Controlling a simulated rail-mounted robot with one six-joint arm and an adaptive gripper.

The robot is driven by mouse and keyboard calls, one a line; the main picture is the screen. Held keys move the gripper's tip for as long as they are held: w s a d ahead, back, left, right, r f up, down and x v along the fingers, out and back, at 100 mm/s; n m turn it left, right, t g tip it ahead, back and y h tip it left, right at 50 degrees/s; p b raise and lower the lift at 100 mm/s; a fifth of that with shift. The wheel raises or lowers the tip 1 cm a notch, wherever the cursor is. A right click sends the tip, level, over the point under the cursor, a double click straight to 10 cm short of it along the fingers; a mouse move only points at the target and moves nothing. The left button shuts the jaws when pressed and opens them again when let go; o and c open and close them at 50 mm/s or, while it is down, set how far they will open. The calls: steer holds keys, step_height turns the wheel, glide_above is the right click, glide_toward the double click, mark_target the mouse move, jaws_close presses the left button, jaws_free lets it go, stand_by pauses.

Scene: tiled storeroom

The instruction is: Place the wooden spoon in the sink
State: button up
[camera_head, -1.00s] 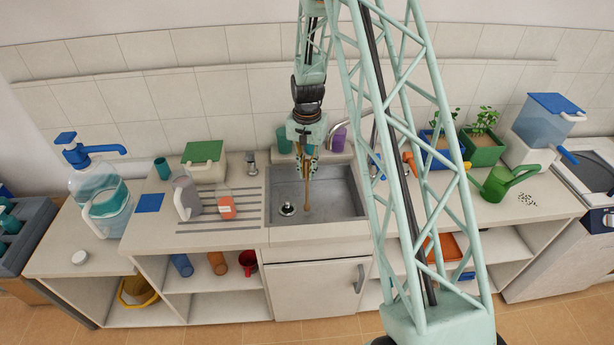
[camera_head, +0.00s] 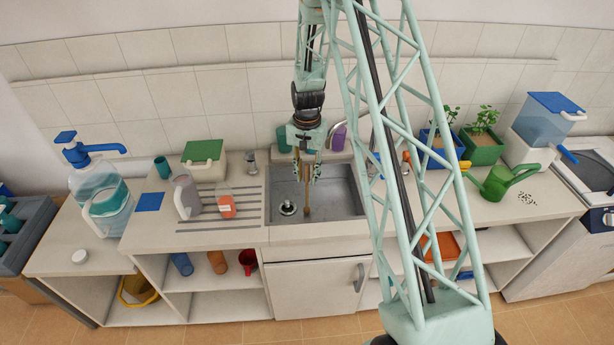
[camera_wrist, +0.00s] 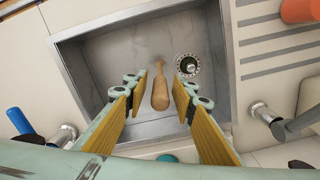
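The wooden spoon (camera_head: 307,201) is within the outline of the metal sink (camera_head: 346,183), below my gripper (camera_head: 309,172). In the wrist view, the spoon (camera_wrist: 160,90) shows between the two yellow-padded fingers of my gripper (camera_wrist: 158,98), with a visible gap on each side. The fingers are spread and appear not to touch it. The sink basin (camera_wrist: 100,60) lies beneath, with the round drain (camera_wrist: 188,65) beside the spoon. I cannot tell whether the spoon rests on the sink floor or is still above it.
A tap (camera_head: 347,122) stands at the sink's back edge. A green watering can (camera_head: 497,183) stands to the right. The counter front edge is clear.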

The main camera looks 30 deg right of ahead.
steer(key=shift+r, duration=0.15)
stand_by(0.3)
steer(key=shift+r+b, duration=0.5)
steer(key=shift+r, duration=5.5)
steer(key=shift+s+a+r, duration=0.1)
steer(key=shift+a+r, duration=0.1)
steer(key=shift+r, duration=0.3)
steer(key=s+a+r+n+t, duration=0.1)
steer(key=s+a+r, duration=0.4)
steer(key=r, duration=0.4)
steer(key=s+a+r+n, duration=0.2)
steer(key=s+a+r, duration=0.1)
steer(key=s+r, duration=0.5)
steer(key=s+a+r+n+t, duration=0.1)
steer(key=s+a+r, duration=0.35)
steer(key=r, duration=0.55)
steer(key=s+a+r+n, duration=0.1)
steer(key=s+a+r, duration=0.1)
steer(key=s, duration=0.7)
steer(key=s+a+r+n+t, duration=0.1)
steer(key=s+a+r+n, duration=0.1)
steer(key=s, duration=0.8)
steer(key=s+a+r+n+t, duration=0.1)
steer(key=s+a+r+n, duration=0.1)
steer(key=s, duration=0.8)
steer(key=shift+s+a+r, duration=0.25)
steer(key=shift+a, duration=0.45)
